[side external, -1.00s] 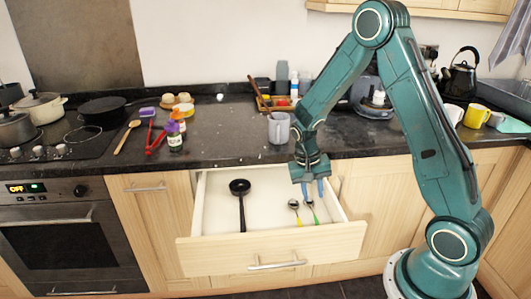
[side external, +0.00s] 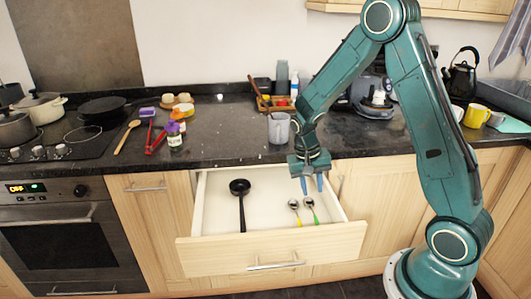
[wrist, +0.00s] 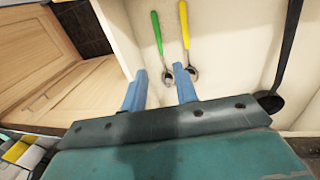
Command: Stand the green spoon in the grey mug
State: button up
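The green spoon (side external: 314,214) lies in the open drawer (side external: 215,240), on its right side. In the wrist view its green handle (wrist: 157,34) points away from me and its metal bowl lies between my fingers. The yellow spoon (side external: 297,214) lies just left of it; in the wrist view it is on the right (wrist: 183,25). My gripper (side external: 312,191) is over the spoon bowls with its blue fingers apart and nothing held; it also shows in the wrist view (wrist: 160,88). The grey mug (side external: 279,130) stands upright on the counter behind the drawer, partly beside my wrist.
A black ladle (side external: 241,205) lies in the left of the drawer, with bare drawer floor between it and the spoons. Jars (side external: 175,138), a wooden spoon (side external: 126,139) and red tongs stand or lie on the counter to the left. A wooden caddy (side external: 272,103) is behind the mug.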

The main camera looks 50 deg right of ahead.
jog(key=s+a+r+n+t, duration=0.2)
jog(key=a+r, duration=0.1)
jog(key=r, duration=0.4)
jog(key=s+a+r+n+t, duration=0.15)
jog(key=a+r, duration=0.25)
jog(key=r, duration=0.4)
jog(key=s+a+r+n+t, duration=0.2)
jog(key=s+a+r, duration=0.1)
jog(key=s, duration=0.3)
jog(key=s+a+r+n+t+y, duration=0.1)
jog(key=s+a+r+n, duration=0.2)
jog(key=s+r, duration=0.2)
jog(key=shift+s+a+n+t+y, duration=0.15)
jog(key=shift+s+n+t+y, duration=0.2)
jog(key=shift+s, duration=0.9)
jog(key=c, duration=0.3)
jog(key=shift+c, duration=0.2)
jog(key=shift+w, duration=0.15)
